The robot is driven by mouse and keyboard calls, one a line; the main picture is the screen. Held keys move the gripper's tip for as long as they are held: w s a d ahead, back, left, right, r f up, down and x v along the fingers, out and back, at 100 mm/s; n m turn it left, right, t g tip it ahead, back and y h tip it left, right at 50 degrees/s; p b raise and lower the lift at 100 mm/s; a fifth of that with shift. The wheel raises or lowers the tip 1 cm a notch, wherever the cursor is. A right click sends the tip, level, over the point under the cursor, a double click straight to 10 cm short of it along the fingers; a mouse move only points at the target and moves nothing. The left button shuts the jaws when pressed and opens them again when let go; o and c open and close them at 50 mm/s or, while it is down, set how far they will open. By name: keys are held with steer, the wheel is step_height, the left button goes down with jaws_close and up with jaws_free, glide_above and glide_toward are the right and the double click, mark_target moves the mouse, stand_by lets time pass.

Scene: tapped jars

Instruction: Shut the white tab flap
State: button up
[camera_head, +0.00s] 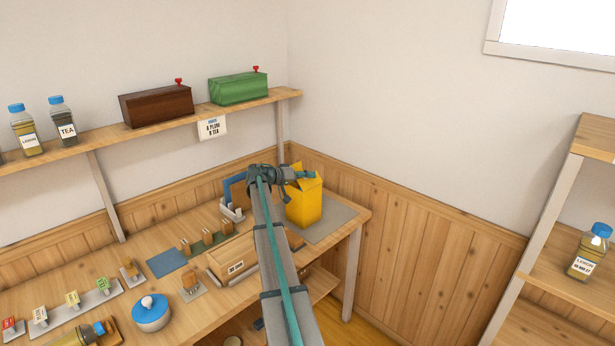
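A yellow box (304,206) stands upright on a grey mat at the right end of the workbench, with its top edges raised. I cannot make out a white tab flap on it; my arm and gripper hide part of its top. My gripper (304,175) is at the box's upper part, its teal end overlapping the box's top in this view. I cannot tell whether it touches the box, or whether its fingers are open or shut.
The workbench (130,258) holds a wooden box (231,261), a blue-lidded pot (152,312), small wooden blocks and a row of tags. A wall shelf (165,121) above carries jars, a brown box (156,106) and a green box (238,88). Another shelf with a jar (589,252) stands right.

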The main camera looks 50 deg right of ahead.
jaws_close()
steer(key=shift+w+d+f+n+g+b, duration=0.15)
steer(key=shift+w+f+n+g+b, duration=0.2)
steer(key=shift+f+n+b, duration=0.5)
steer(key=shift+r+n+g+b, duration=0.35)
steer(key=shift+b, duration=0.15)
jaws_free()
steer(key=v, duration=1.2)
